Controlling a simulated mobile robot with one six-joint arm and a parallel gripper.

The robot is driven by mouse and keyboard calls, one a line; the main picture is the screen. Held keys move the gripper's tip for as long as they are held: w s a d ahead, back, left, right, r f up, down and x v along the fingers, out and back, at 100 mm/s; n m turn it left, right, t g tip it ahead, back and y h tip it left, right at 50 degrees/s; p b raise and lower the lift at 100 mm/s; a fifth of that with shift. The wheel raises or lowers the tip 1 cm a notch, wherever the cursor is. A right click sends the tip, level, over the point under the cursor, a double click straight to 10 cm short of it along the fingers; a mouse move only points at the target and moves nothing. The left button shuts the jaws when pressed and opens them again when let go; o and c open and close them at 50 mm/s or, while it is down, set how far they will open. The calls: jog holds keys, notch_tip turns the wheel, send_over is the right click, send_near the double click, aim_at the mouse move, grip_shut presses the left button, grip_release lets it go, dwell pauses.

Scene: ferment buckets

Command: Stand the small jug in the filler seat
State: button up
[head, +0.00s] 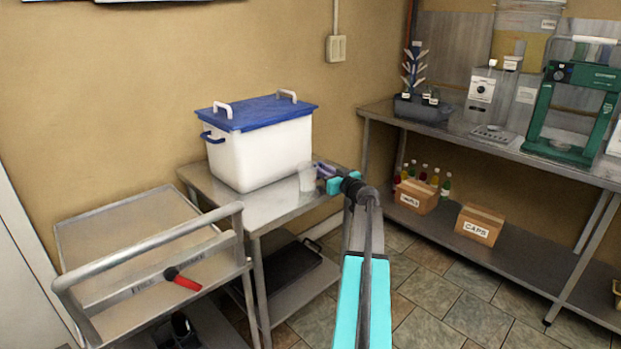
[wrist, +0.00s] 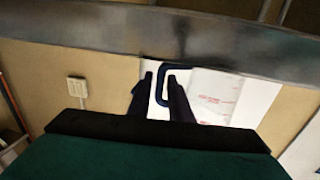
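The small jug (head: 307,179) is a pale, translucent vessel on the steel side table, by the right end of the large white bucket. In the wrist view the jug (wrist: 225,96) shows a label with red print and a dark blue C-shaped handle. My gripper (head: 333,176) reaches the jug from the right. In the wrist view its two dark fingers (wrist: 160,78) stand apart, one on each side of the handle, with gaps visible. The seat itself cannot be made out; a white machine (head: 482,90) with a small tray below it, possibly the filler, stands on the right bench.
The white bucket (head: 262,158) with a blue lid fills most of the side table (head: 268,212). A steel cart (head: 130,235) with a red-handled tool stands left. The right bench (head: 455,127) also holds a green press (head: 570,110); boxes and bottles sit below. Tiled floor is open between.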

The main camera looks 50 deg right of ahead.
grip_shut()
jog(key=shift+r, duration=0.1)
dwell(0.3)
jog(key=shift+r, duration=0.5)
notch_tip(320, 180, up, 3)
jog(key=shift+s+f+p, duration=0.1)
jog(key=shift+f+p, duration=0.05)
jog(key=shift+p, duration=0.3)
jog(key=s+a+r+p, duration=0.1)
jog(key=s+a, duration=1)
jog(key=shift+a, duration=0.15)
jog(key=shift+s, duration=0.1)
